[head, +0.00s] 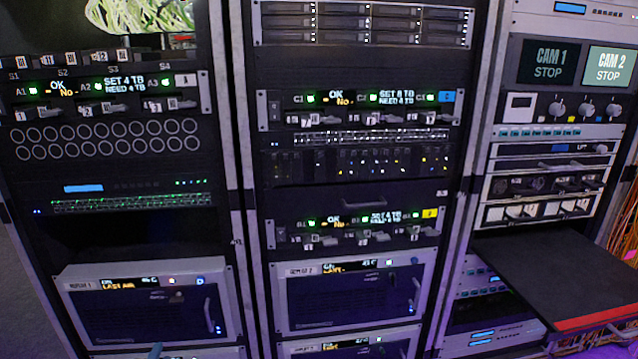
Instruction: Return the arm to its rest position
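No arm shows clearly in the head view. My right gripper is not in view.
Three equipment racks stand ahead. The left rack has a drive panel A (100,92) and a handled unit (140,318). The middle rack has panels C (272,110) and B (288,236). A dark shelf with a red front edge (597,317) juts out at right.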

